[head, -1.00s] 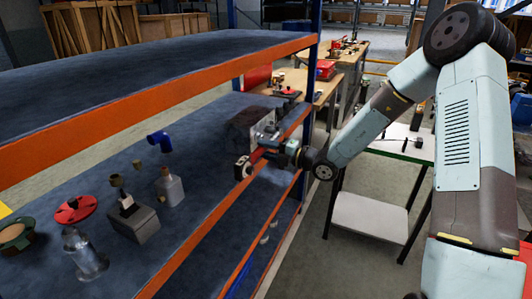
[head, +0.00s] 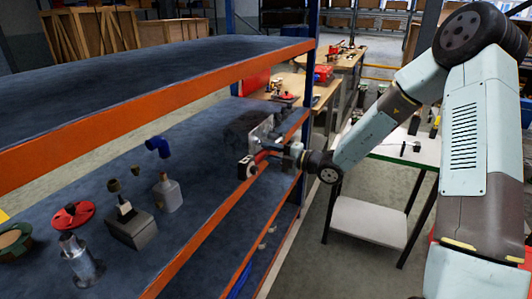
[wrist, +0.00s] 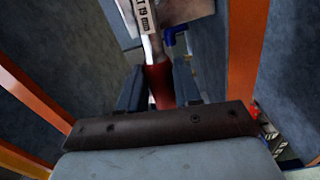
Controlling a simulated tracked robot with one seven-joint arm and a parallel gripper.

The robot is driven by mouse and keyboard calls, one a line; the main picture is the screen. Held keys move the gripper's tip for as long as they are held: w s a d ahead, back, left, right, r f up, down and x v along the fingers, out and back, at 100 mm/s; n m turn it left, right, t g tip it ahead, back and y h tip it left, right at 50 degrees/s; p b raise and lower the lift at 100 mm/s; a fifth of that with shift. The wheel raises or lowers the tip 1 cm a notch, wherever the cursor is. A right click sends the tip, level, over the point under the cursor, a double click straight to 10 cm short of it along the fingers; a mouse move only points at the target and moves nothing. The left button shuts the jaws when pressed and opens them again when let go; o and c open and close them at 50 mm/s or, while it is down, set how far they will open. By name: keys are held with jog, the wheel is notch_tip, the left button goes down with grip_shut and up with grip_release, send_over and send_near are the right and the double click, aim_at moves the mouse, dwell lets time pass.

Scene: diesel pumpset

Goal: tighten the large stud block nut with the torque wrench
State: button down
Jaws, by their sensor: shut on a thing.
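My gripper (head: 293,151) is shut on the red handle of the torque wrench (head: 263,156), over the right part of the blue shelf. In the wrist view the red handle (wrist: 158,84) lies between my dark fingers (wrist: 158,92), and a pale marked shaft runs upward from it. A small dark block with a white face (head: 246,168) is at the wrench's left end by the shelf edge. I cannot tell whether it is the wrench head or the stud block. No large nut can be made out, nor any contact with one.
A grey plate or bracket (head: 266,130) stands just behind the wrench. An orange beam (head: 222,212) edges the shelf in front, and the upper shelf (head: 130,75) hangs above. A red handwheel (head: 72,215), grey block (head: 133,228) and bottle (head: 168,194) stand to the left.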

jog(key=shift+v, duration=1.55)
